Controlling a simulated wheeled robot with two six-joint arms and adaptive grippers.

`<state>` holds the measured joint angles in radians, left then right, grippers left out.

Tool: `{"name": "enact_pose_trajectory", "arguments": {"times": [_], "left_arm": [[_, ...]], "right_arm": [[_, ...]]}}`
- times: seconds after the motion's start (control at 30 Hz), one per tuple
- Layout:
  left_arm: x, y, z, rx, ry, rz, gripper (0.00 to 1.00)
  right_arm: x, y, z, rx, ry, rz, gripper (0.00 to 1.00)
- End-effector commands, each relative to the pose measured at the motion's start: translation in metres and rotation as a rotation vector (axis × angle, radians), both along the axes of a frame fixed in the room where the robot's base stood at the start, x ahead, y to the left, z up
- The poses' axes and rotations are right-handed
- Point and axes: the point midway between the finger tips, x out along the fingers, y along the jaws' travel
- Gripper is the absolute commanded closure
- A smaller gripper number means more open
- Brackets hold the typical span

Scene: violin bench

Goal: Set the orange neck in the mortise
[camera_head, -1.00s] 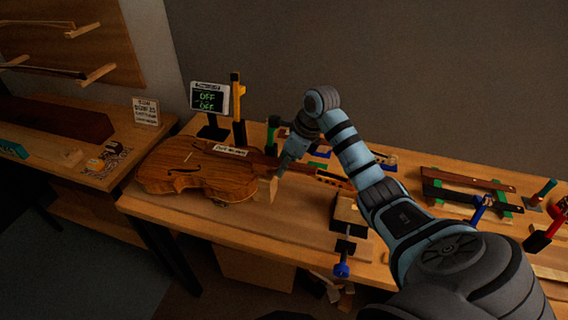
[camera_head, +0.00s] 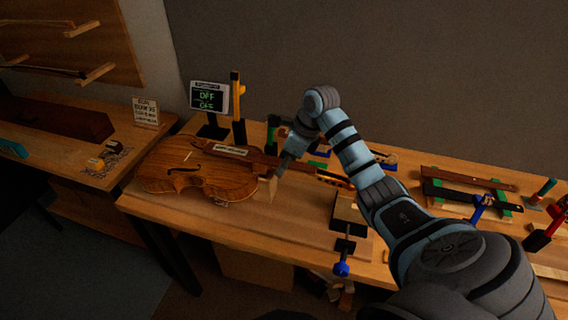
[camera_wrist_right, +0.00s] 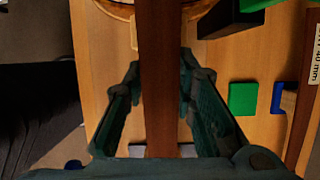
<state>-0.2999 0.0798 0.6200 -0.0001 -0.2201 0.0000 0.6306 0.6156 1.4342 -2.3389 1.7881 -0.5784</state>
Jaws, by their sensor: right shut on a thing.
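The violin body (camera_head: 205,177) lies flat on the bench at the left in the head view. Its edge shows at the top of the wrist view (camera_wrist_right: 115,8). My right gripper (camera_head: 281,168) is shut on the orange-brown neck (camera_head: 328,178), which runs from the body's right end out to the right. In the wrist view the neck (camera_wrist_right: 160,60) passes lengthwise between the fingers of the gripper (camera_wrist_right: 162,78). The neck's near end is at the body, but the mortise is hidden, so I cannot tell how it is seated. My left gripper is out of view.
A small display (camera_head: 209,97) reading OFF stands behind the body. A wooden block with a blue-handled clamp (camera_head: 341,268) sits at the front edge. Dark strips on green supports (camera_head: 462,196) and several clamps lie to the right. A second bench (camera_head: 60,165) stands at the left.

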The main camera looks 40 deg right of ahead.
Motion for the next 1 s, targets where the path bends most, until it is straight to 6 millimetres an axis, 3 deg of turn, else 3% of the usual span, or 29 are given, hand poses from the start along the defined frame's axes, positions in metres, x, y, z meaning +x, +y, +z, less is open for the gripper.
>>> {"name": "enact_pose_trajectory", "arguments": {"times": [1.0], "left_arm": [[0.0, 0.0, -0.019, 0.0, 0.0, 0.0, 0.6]], "right_arm": [[0.0, 0.0, -0.025, 0.0, 0.0, 0.0, 1.0]]}}
